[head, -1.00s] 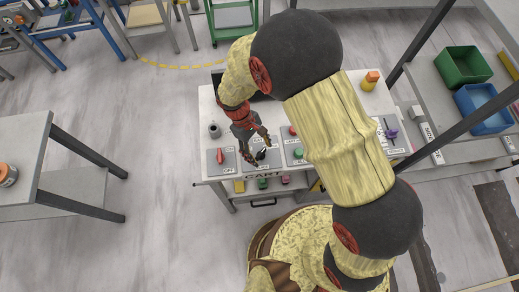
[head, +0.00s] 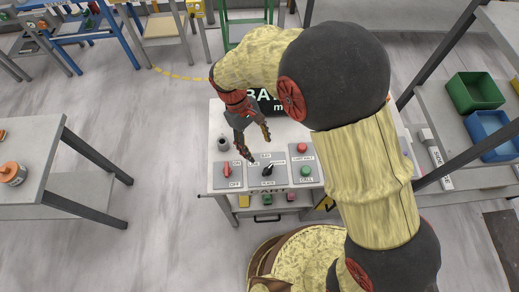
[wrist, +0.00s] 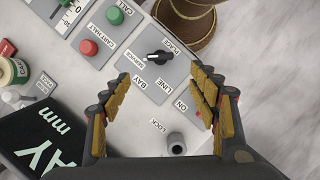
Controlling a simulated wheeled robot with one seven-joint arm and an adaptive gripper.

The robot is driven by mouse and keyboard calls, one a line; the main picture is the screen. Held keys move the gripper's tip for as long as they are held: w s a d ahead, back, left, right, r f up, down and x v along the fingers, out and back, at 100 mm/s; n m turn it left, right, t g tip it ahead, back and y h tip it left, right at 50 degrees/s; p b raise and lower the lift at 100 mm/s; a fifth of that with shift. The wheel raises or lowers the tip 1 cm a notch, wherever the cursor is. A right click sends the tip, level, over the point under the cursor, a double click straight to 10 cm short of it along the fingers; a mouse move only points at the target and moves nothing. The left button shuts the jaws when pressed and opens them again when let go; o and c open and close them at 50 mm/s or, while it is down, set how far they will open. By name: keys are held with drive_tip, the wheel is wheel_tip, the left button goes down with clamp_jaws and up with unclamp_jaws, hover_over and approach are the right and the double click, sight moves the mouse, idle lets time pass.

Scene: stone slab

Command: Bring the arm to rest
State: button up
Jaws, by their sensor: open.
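My gripper (head: 258,146) is open and empty above the control cart (head: 216,130), over its panels. In the wrist view the two fingers (wrist: 160,95) stand wide apart with nothing between them but the panel below. A black selector knob (head: 268,168) sits on a grey plate in front of the gripper; it also shows in the wrist view (wrist: 158,56). A red switch (head: 227,169) is on the plate to its left. A red button (head: 302,148) and a green button (head: 305,170) are on the plate to its right. My upper arm hides the cart's right part.
A dark display (head: 268,104) stands at the cart's back. A grey cylinder (head: 223,143) stands at its left. A table with a jar (head: 12,174) is at left. Green (head: 475,92) and blue (head: 492,134) bins are on the right shelf. The floor left of the cart is clear.

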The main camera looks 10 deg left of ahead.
idle(0.6)
drive_tip(key=s+d+r+m+t+y+b, duration=0.1)
drive_tip(key=s+d+r+m+t+b, duration=0.1)
drive_tip(key=d, duration=0.7)
drive_tip(key=s+d+r+m+t+y+b, duration=0.1)
drive_tip(key=s+d+r+m+t+b, duration=0.2)
drive_tip(key=d+r, duration=0.5)
drive_tip(key=s+d+r+m+t+y+b, duration=0.2)
drive_tip(key=s+d+r+m+t+b, duration=0.1)
drive_tip(key=d, duration=0.7)
wheel_tip(320, 180, up, 3)
drive_tip(key=s+m+b, duration=0.1)
drive_tip(key=m+b, duration=0.1)
drive_tip(key=m, duration=0.1)
drive_tip(key=shift+s+m, duration=0.3)
